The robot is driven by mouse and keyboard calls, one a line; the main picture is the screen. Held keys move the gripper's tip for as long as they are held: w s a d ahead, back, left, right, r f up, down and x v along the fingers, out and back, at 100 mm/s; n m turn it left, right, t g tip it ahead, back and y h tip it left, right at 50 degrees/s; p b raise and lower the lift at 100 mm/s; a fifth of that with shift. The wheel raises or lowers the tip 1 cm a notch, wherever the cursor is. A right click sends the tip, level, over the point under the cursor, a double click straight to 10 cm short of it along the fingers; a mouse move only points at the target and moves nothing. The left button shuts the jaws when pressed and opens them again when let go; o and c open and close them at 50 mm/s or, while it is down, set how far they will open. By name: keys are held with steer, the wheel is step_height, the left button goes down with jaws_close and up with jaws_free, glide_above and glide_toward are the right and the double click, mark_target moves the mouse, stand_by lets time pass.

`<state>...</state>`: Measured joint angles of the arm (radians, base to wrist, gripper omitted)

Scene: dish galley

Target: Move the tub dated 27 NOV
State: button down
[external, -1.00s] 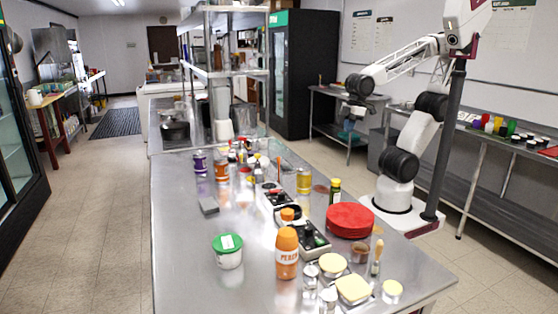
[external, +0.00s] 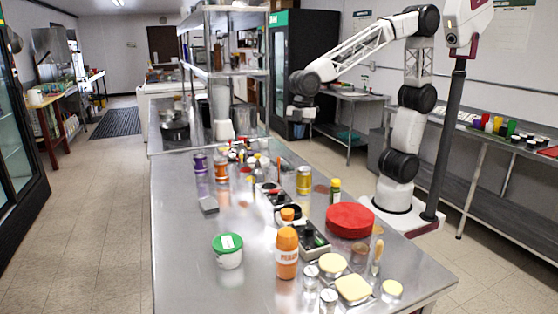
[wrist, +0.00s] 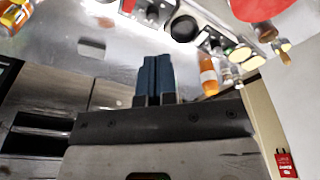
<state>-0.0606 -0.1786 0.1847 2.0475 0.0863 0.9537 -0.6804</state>
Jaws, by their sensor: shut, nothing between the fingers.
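A white tub with a green lid (external: 227,250) stands upright on the steel table in the external view. A pale label lies on its lid, but its writing is too small to read, so I cannot tell whether it says 27 NOV. My gripper (external: 300,113) is high above the far part of the table, well away from this tub. In the wrist view its dark blue fingers (wrist: 155,75) are together and empty. I do not make out the green-lidded tub in the wrist view.
An orange bottle (external: 287,253) stands right of the tub. A round red object (external: 350,220), cream-lidded containers (external: 353,289) and a grey block (external: 208,205) share the table (external: 185,270). Steel shelving (external: 200,75) rises at the far end. The table's left front is clear.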

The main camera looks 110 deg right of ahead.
steer(key=w+a+f+n, duration=0.3)
steer(key=w+f, duration=0.3)
steer(key=w, duration=0.5)
steer(key=w+a+f+n+g, duration=0.1)
steer(key=w+a+f+n, duration=0.2)
steer(key=w, duration=0.8)
steer(key=w+a+f+n+y, duration=0.1)
steer(key=w+a+f+n, duration=0.3)
steer(key=w+f, duration=0.6)
steer(key=shift+w+a+g, duration=0.3)
steer(key=shift+w+a, duration=0.3)
steer(key=shift+a, duration=0.3)
steer(key=shift+a, duration=0.15)
